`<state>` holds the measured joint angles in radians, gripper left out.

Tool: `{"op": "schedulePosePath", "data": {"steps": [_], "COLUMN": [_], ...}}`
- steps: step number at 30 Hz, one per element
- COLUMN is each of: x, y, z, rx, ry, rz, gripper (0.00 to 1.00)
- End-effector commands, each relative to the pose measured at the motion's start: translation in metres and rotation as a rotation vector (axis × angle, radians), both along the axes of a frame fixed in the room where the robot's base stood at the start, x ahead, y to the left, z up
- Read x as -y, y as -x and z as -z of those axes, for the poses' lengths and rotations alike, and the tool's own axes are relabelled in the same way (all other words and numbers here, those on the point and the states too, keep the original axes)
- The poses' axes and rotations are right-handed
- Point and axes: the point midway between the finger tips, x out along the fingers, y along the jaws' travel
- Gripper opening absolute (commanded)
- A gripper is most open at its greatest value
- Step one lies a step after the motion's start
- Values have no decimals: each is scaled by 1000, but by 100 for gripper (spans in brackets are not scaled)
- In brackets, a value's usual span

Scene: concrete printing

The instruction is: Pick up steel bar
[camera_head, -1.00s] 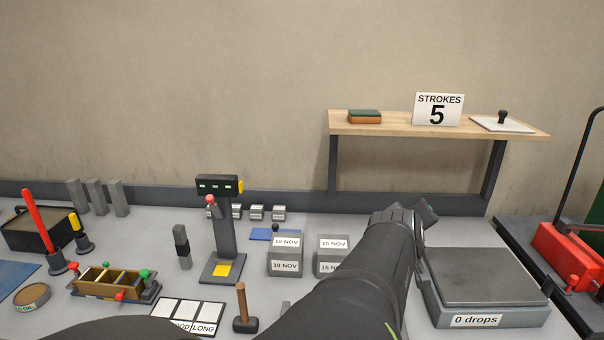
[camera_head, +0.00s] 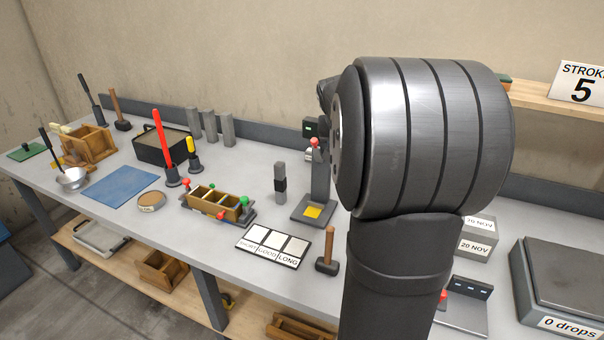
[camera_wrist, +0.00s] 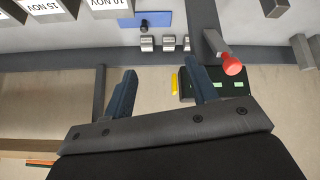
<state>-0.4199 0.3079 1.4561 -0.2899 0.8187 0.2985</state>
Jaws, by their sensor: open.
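A grey upright bar with a black band around its middle (camera_head: 280,183) stands on the bench in the head view, left of the press-like device; it looks like the steel bar. In the wrist view, a dark and grey block at the top right edge (camera_wrist: 274,6) may be part of it, cut off by the frame. My gripper (camera_wrist: 165,82) is open in the wrist view, with nothing between its two dark blue fingers. In the head view my arm hides most of my gripper.
The device with a red-knobbed lever (camera_head: 318,180) stands just right of the bar. Several grey prisms (camera_head: 210,126) stand behind. Small metal cubes (camera_wrist: 168,43) show in the wrist view.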

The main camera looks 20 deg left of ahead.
Motion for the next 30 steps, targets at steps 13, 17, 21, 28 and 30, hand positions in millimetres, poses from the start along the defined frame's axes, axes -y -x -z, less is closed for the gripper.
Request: {"op": "schedulePosePath", "data": {"steps": [13, 17, 21, 28, 30], "x": [-205, -221, -222, -222, -221], "y": [40, 43, 36, 11, 3], "z": [34, 39, 53, 96, 109], "rx": [-105, -97, -97, -97, -97], "ry": [-92, -107, -109, -108, -108], "rz": [180, 219, 229, 229, 229], "gripper": [53, 53, 53, 53, 53]}}
